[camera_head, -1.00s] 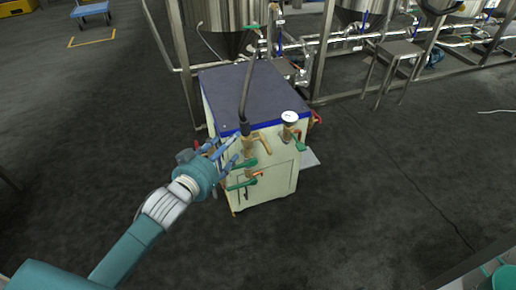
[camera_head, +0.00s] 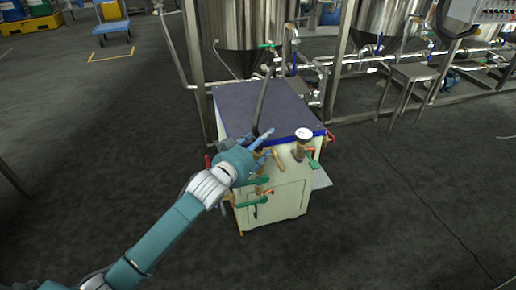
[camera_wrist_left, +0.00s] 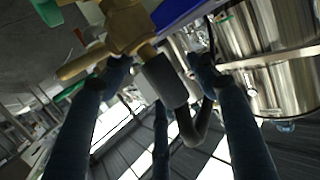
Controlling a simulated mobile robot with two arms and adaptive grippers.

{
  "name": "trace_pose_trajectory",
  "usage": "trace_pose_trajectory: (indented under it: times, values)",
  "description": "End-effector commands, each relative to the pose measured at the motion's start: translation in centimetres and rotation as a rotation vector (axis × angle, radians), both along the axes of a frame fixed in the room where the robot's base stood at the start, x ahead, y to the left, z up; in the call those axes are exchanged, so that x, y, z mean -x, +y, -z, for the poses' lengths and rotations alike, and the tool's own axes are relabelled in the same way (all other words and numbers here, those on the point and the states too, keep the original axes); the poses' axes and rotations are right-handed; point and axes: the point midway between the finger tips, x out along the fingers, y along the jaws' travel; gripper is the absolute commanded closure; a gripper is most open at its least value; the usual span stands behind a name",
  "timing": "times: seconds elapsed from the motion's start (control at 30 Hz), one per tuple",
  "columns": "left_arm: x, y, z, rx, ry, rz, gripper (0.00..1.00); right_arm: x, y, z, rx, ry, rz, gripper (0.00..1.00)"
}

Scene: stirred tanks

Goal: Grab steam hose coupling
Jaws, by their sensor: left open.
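The steam hose (camera_head: 261,105) is black and rises from the front top edge of a white cabinet with a dark blue top. In the left wrist view its dark cylindrical coupling (camera_wrist_left: 165,82) sits on a brass fitting (camera_wrist_left: 125,28), with the hose bending away beyond it. My left gripper (camera_head: 262,142) is at the cabinet's front edge, by the hose's lower end. In the wrist view its blue fingers (camera_wrist_left: 160,78) are open and spread on both sides of the coupling. I cannot tell whether they touch it. In the head view the gripper partly hides the coupling. My right gripper is out of view.
The cabinet (camera_head: 275,198) carries a pressure gauge (camera_head: 303,134) just right of my gripper, plus brass and green-handled valves (camera_head: 252,206) below. Steel tanks (camera_head: 240,22) and pipework stand behind. A metal stand (camera_head: 413,75) is back right. The floor left and right of the cabinet is clear.

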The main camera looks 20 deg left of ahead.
Motion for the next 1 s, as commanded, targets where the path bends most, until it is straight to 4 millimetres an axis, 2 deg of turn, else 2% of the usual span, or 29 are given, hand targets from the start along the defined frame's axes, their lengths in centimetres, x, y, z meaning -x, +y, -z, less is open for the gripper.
trace_pose_trajectory:
  times: [0.2,0.47,0.83,1.0]
  values:
    - [-0.1,0.0,0.0,0.0,0.0,0.0,0.41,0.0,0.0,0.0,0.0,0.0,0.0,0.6]
    - [-0.1,0.0,0.0,0.0,0.0,0.0,0.93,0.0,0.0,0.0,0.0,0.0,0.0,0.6]
    - [-0.1,0.0,-0.2,-0.001,-0.003,-0.001,0.94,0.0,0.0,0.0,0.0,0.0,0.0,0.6]
    - [-0.1,0.1,-1.1,-0.001,-0.005,-0.001,0.94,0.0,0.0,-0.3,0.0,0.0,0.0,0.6]
